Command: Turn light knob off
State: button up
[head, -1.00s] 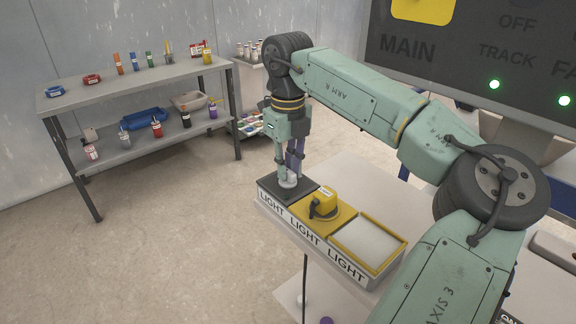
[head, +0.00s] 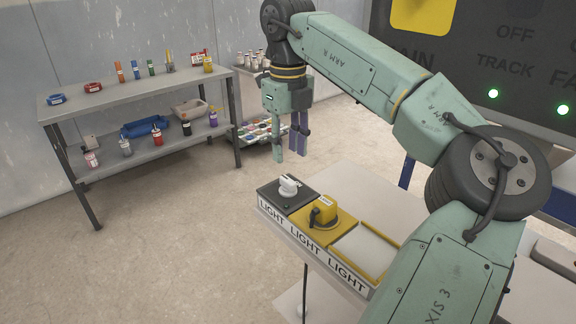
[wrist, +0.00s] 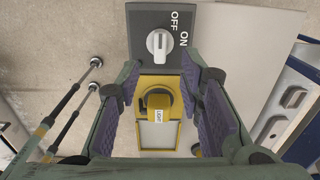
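The white knob (head: 288,187) sits on a dark plate (head: 270,196) at the far end of the LIGHT box; it also shows in the wrist view (wrist: 159,43). OFF is printed above it to the right and ON at its right. Its ridge runs roughly up and down in the wrist view; I cannot be sure which end is the pointer. My gripper (head: 291,152) is above the box, clear of the knob, with its fingers apart and nothing between them. In the wrist view the fingers (wrist: 168,103) are spread on both sides of the yellow knob.
A yellow knob (head: 324,212) with a tag sits beside the dark plate, then a yellow-framed pale panel (head: 365,250). A shelf (head: 130,94) with bottles and trays stands at the left. A dark sign board (head: 480,75) with green lamps is at the right.

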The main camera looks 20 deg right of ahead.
jog(key=shift+r, duration=2.3)
jog(key=shift+f, duration=0.1)
